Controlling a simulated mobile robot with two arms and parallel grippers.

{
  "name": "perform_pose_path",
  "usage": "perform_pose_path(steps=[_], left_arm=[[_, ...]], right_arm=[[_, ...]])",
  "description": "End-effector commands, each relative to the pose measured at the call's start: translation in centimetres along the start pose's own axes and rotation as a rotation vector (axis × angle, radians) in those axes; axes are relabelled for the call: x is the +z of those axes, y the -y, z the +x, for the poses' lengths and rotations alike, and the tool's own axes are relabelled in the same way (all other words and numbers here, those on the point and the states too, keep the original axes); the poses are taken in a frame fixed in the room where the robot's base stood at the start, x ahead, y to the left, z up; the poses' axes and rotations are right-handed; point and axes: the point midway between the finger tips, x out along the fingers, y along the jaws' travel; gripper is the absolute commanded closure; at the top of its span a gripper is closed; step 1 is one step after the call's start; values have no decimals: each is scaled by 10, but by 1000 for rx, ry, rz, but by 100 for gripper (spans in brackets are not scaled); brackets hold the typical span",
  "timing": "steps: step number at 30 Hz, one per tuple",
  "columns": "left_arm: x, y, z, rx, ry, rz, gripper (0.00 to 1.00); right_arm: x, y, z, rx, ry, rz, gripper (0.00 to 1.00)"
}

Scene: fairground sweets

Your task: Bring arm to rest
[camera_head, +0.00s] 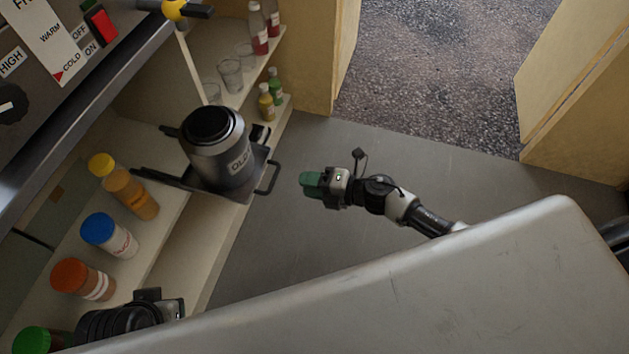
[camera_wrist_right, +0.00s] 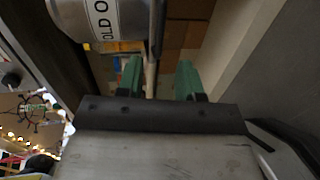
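My right arm reaches in from the right over the grey floor in the head view. Its gripper (camera_head: 311,184) has green fingers and is to the right of the shelf, apart from everything. In the right wrist view, the two green fingers (camera_wrist_right: 160,80) stand apart with nothing held between them. A dark piece that looks like part of my left arm shows at the lower left of the head view, beside the bottles. Its fingers cannot be made out.
A grey metal canister (camera_head: 222,165) stands on a black bracket (camera_head: 262,183) left of my right gripper; it also shows in the wrist view (camera_wrist_right: 112,18). Several bottles line the shelf, including a blue-capped one (camera_head: 108,236). Open floor (camera_head: 290,240) lies around the right gripper.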

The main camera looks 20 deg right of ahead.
Motion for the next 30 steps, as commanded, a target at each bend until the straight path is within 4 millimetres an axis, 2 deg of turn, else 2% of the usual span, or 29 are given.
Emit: perform_pose_path(steps=[6,22,26,30], left_arm=[[3,0,-2,-1,18,-1,64],[3,0,-2,-1,17,-1,64],[3,0,-2,-1,17,-1,64],[3,0,-2,-1,17,-1,64]], right_arm=[[0,0,-12,1,1,-1,64],[0,-1,-12,3,5,3,64],[1,-12,-9,39,83,62,64],[9,-38,-12,122,309,249,64]])
